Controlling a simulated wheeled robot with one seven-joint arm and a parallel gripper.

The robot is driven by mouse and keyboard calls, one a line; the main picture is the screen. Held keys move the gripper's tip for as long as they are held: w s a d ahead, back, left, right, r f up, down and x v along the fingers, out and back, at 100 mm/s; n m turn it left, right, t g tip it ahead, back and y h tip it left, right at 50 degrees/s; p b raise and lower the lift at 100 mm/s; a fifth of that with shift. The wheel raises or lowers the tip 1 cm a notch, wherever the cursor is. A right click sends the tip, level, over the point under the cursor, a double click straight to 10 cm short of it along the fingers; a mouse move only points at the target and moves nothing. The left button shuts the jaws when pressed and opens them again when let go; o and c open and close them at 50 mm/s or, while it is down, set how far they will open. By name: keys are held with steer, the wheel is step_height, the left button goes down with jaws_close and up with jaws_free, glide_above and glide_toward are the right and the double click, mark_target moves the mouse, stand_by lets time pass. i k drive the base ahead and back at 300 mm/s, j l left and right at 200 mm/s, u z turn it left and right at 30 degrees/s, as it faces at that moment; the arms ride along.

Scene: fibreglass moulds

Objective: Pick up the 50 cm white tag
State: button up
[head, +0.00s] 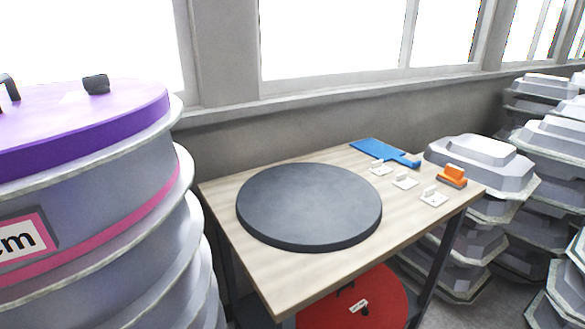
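Several small white tags with raised tabs lie at the right end of the wooden table. One white tag (380,169) is near the blue board, another white tag (404,181) is in the middle, and a third white tag (433,198) is nearest the table's right edge. Any writing on them is too small to read, so I cannot tell which is the 50 cm one. My gripper is not in view.
The wooden table (290,285) holds a large dark round disc (309,206), a blue paddle-like board (378,150) and an orange-handled tool (453,175). Stacked grey moulds (482,165) stand at right. A purple-lidded round stack (80,120) stands at left. A red disc (352,302) is below the table.

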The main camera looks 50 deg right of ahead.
mark_target(433, 199)
steer(key=z, duration=1.7)
steer(key=j+u, duration=0.1)
steer(key=u, duration=0.35)
